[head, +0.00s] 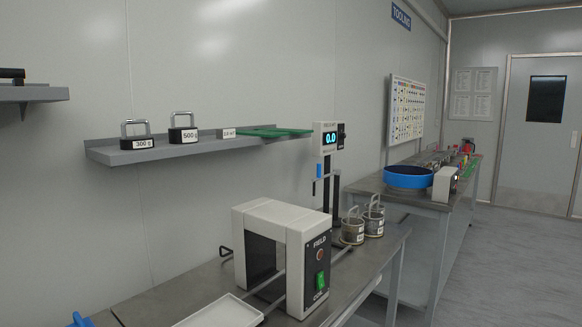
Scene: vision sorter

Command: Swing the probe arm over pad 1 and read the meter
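A small blue part (319,170) sits on the post's left side. I cannot make out a probe arm or a pad marked 1. Neither of my grippers is in view.
A white box labelled FIELD (285,222), with an opening and a green switch, stands on the table (150,300). A white tray (222,312) lies in front. A wall shelf (170,151) holds weights marked 300 g and 500 g. A blue round bowl (408,178) is farther right.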

